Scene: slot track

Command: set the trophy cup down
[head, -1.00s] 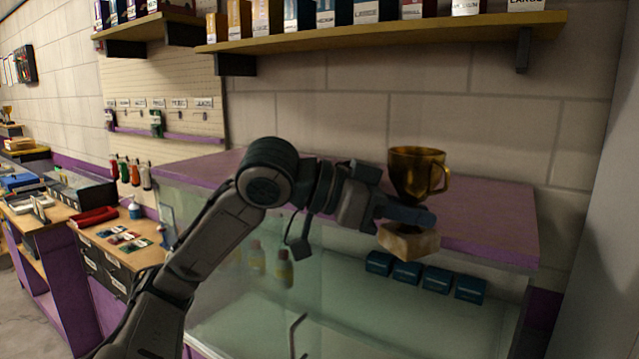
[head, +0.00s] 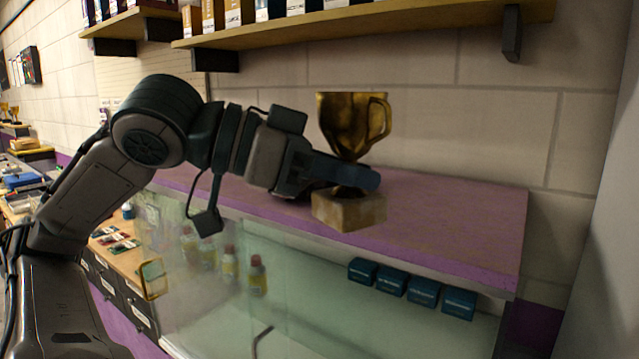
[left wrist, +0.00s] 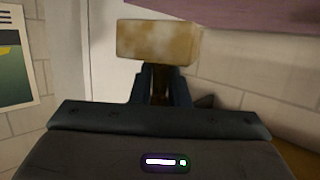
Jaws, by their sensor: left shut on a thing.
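The trophy cup (head: 343,122) is gold with a handle on its right and a pale stone-like block base (head: 348,211). My left gripper (head: 358,176) is shut on the stem between cup and base. The cup is upright. Its base shows in front of the purple counter top (head: 450,215), overlapping its front edge; I cannot tell whether it touches. In the left wrist view the block base (left wrist: 157,42) shows beyond the fingers (left wrist: 160,85), and the cup's bowl is mostly hidden. My right gripper is not in view.
The counter top right of the cup is clear. A glass case below holds several blue boxes (head: 408,286) and bottles (head: 229,265). A wooden shelf (head: 370,20) with boxes hangs above the counter. A wall stands behind.

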